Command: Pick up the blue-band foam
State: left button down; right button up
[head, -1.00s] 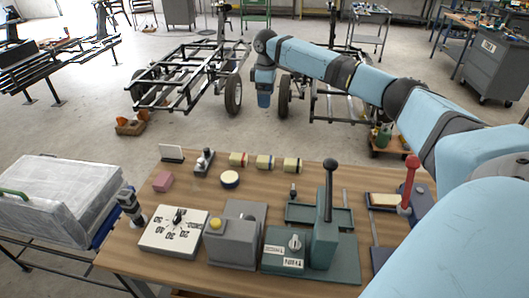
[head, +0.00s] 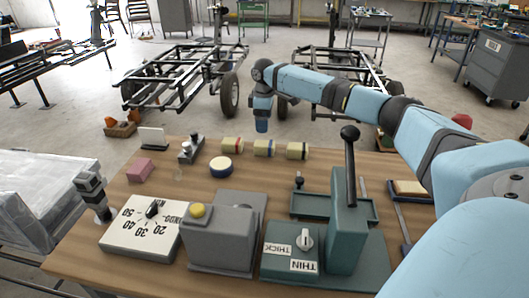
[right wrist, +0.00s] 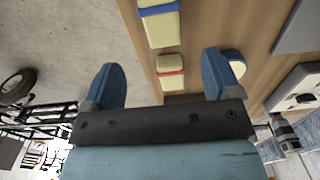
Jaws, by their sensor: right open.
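The blue-band foam (head: 264,148) is a small cream block with a blue band, lying near the far edge of the wooden table, in the middle of a row of three. The red-band foam (head: 232,146) is left of it and a dark-band foam (head: 297,151) right of it. My right gripper (head: 262,127) hangs just behind and above the blue-band foam in the head view, apart from it. In the right wrist view its blue fingers (right wrist: 163,68) are spread and empty; the blue-band foam (right wrist: 160,22) is at the top, the red-band foam (right wrist: 171,72) nearer. My left gripper is not in view.
A round cream piece (head: 220,166), a pink block (head: 140,169) and a small metal fixture (head: 190,149) lie left of the foams. In front stand a dial board (head: 140,228), a grey box (head: 222,235) and a green lever press (head: 345,225).

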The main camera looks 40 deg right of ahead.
send_over(264, 143)
jog(key=f, duration=0.4)
jog(key=shift+w+d+f, duration=0.1)
jog(key=shift+w+d, duration=0.05)
jog(key=shift+w, duration=0.05)
jog(key=shift+s+f+b, duration=0.15)
jog(key=shift+f+b, duration=0.3)
jog(key=shift+f, duration=0.95)
jog(key=shift+s+f+b, duration=0.1)
jog(key=shift+f+b, duration=0.35)
jog(key=shift+f, duration=0.9)
jog(key=c, duration=1)
